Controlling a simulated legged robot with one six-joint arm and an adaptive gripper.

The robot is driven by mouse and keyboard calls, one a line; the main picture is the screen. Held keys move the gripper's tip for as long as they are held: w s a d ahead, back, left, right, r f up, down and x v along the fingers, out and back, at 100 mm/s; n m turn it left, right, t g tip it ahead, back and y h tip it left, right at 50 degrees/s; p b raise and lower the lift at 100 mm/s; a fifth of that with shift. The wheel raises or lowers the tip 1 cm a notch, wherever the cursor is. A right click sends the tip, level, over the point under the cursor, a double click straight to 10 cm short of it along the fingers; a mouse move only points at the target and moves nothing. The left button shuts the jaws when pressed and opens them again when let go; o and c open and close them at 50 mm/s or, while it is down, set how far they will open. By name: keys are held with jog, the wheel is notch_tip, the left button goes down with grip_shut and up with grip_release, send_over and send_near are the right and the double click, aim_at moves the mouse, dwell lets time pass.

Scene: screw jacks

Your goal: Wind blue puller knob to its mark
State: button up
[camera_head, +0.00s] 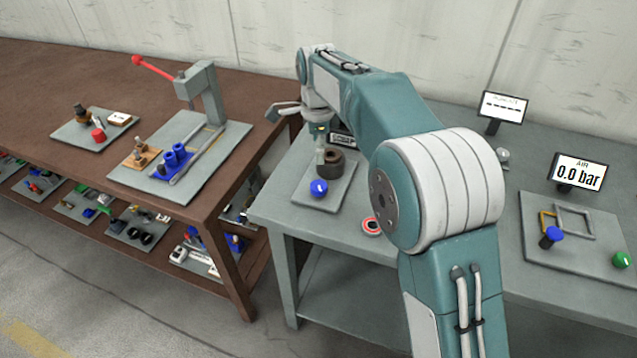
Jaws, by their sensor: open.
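A blue knob (318,187) with a white pointer line on it sits at the front of a small grey plate (338,194) on the teal-grey bench. A dark brown ring-shaped part (333,161) stands just behind it on the same plate. My gripper (300,118) is open, above and behind the knob and apart from it. One grey finger spreads to the left; the other side is hard to make out. A mark for the knob is too small to tell.
A red and white ring (371,226) lies right of the plate. At right stand an air panel (590,253) with blue and green knobs and a "0.0 bar" display (580,173). A dashed display (502,106) stands behind. The brown bench (60,70) at left holds a red-handled press (205,95).

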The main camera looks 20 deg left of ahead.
aim_at(319, 185)
notch_tip(319, 185, down, 11)
jog(key=n, duration=2.7)
jog(key=shift+s+d+f, duration=0.1)
jog(key=shift+d+f, duration=0.05)
jog(key=shift+f, duration=0.05)
jog(key=c, duration=1.2)
